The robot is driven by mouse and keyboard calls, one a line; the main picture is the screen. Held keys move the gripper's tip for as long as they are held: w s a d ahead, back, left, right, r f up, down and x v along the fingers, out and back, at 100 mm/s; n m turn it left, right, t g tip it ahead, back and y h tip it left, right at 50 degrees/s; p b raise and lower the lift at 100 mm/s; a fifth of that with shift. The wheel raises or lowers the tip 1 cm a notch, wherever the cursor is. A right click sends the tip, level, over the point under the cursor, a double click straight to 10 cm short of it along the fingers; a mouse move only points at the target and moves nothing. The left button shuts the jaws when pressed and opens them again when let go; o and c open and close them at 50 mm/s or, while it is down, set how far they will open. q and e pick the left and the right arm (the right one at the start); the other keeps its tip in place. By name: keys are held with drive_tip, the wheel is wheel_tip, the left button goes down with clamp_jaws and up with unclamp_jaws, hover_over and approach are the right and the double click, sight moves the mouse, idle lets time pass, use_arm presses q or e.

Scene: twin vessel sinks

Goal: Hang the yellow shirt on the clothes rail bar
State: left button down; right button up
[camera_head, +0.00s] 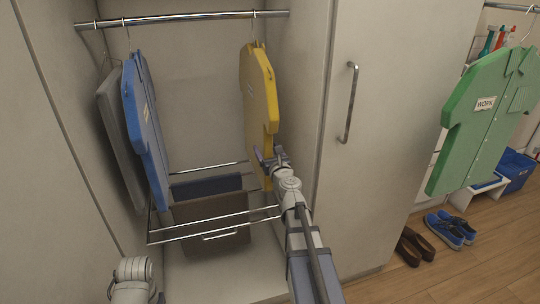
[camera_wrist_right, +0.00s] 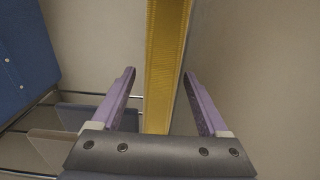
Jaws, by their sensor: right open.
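The yellow shirt (camera_head: 259,90) hangs upright, nearly edge-on, at the right side of the open closet. Its hook reaches up to the chrome clothes rail bar (camera_head: 190,17) and appears to be over it. My right gripper (camera_head: 268,156) is at the shirt's lower part. In the right wrist view the open fingers of my right gripper (camera_wrist_right: 158,76) stand on either side of the yellow shirt's edge (camera_wrist_right: 166,50), with a visible gap on both sides. My left gripper is out of view; only a piece of my left arm shows at the bottom left.
A blue shirt (camera_head: 146,125) and a grey garment (camera_head: 117,140) hang at the closet's left. A wire rack (camera_head: 180,236) with dark cloths is below. A closed door with a handle (camera_head: 349,103) stands right. A green shirt (camera_head: 484,120) hangs farther right, above shoes (camera_head: 450,229).

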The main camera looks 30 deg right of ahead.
drive_tip(key=x, duration=0.3)
clamp_jaws()
idle(0.6)
drive_tip(key=shift+r, duration=0.15)
drive_tip(key=shift+r+p, duration=0.3)
drive_tip(key=shift+p, duration=0.15)
drive_tip(key=shift+w+a, duration=0.1)
drive_tip(key=shift+a, duration=0.05)
